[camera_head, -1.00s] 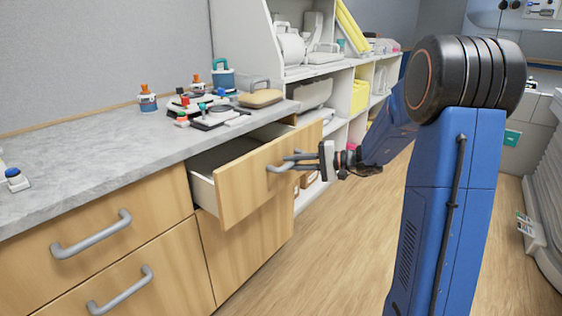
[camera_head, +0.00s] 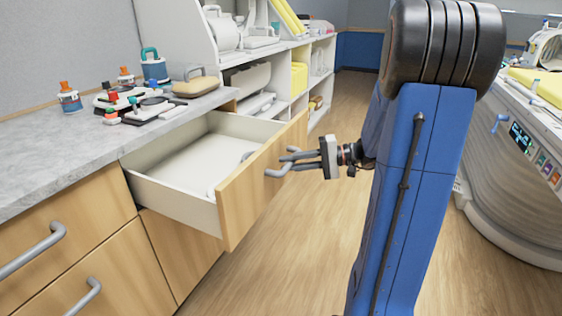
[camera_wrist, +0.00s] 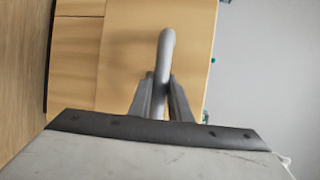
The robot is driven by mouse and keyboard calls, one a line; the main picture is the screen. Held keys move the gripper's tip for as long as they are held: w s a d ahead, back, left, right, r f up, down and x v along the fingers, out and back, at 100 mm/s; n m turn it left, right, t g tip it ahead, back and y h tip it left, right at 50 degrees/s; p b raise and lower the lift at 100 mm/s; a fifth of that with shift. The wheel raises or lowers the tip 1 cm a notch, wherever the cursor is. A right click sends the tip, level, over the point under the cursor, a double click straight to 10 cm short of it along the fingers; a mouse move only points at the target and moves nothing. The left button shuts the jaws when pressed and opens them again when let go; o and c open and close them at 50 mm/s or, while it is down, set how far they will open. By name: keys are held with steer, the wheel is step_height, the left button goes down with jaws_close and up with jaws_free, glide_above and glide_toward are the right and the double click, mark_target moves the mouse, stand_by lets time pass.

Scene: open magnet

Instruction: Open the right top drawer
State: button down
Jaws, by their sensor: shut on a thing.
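The right top drawer (camera_head: 245,205) has a light wood front and a pale inside, and it stands well out from the cabinet. A small light item (camera_head: 247,156) lies inside near the front; I cannot tell what it is. My gripper (camera_head: 292,160) is at the outer side of the drawer front, with its fingers around the grey bar handle (camera_head: 277,171). In the wrist view, the two fingers (camera_wrist: 165,100) close on the handle (camera_wrist: 166,48) from both sides. The fingers cover part of the handle.
A grey counter (camera_head: 50,165) above the drawers holds several bottles and small devices. Closed drawers (camera_head: 60,235) are at the left. White shelves (camera_head: 240,75) stand behind. A scanner bed (camera_head: 520,150) is at the right. Wooden floor (camera_head: 300,250) is clear beside the drawer.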

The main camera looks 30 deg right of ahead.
steer(key=shift+s+d, duration=0.15)
steer(key=c, duration=1.6)
jaws_free()
steer(key=shift+c, duration=0.2)
steer(key=v, duration=1.7)
steer(key=shift+s+d+r, duration=0.1)
steer(key=shift+d, duration=0.05)
